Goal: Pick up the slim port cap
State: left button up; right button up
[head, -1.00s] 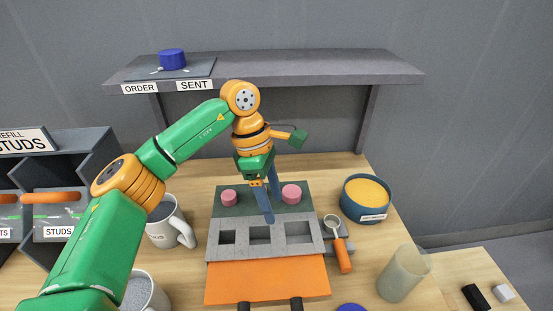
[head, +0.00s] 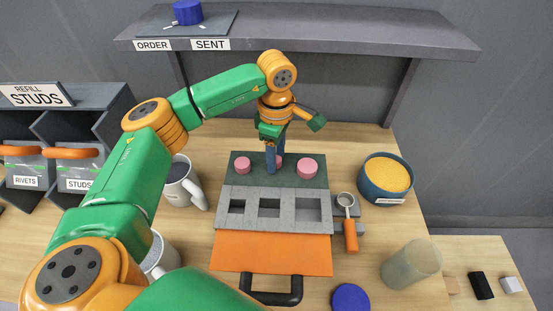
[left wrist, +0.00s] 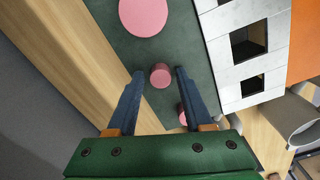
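Three pink caps are on the dark green mat (head: 295,180). The right cap (head: 307,167) looks widest in the left wrist view (left wrist: 143,14). The left cap (head: 242,163) is partly covered by a finger in the left wrist view (left wrist: 184,115). The narrow middle cap (left wrist: 160,75) is mostly hidden behind my left gripper (head: 271,168) in the head view. My left gripper is open, pointing down, with its fingertips (left wrist: 160,73) on either side of the narrow middle cap and a gap showing on both sides. My right gripper is not in view.
In front of the mat is a grey block (head: 225,216) with square pockets, then an orange panel (head: 270,252) with a black handle. Grey mugs (head: 180,185) stand left. A spoon-like tool (head: 350,237), yellow-filled bowl (head: 386,172) and translucent cup (head: 410,264) stand right. A shelf (head: 350,32) overhangs behind.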

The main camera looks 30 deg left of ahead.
pick_arm(q)
jog(key=shift+s, duration=0.1)
grip_shut()
jog(key=shift+r, duration=0.1)
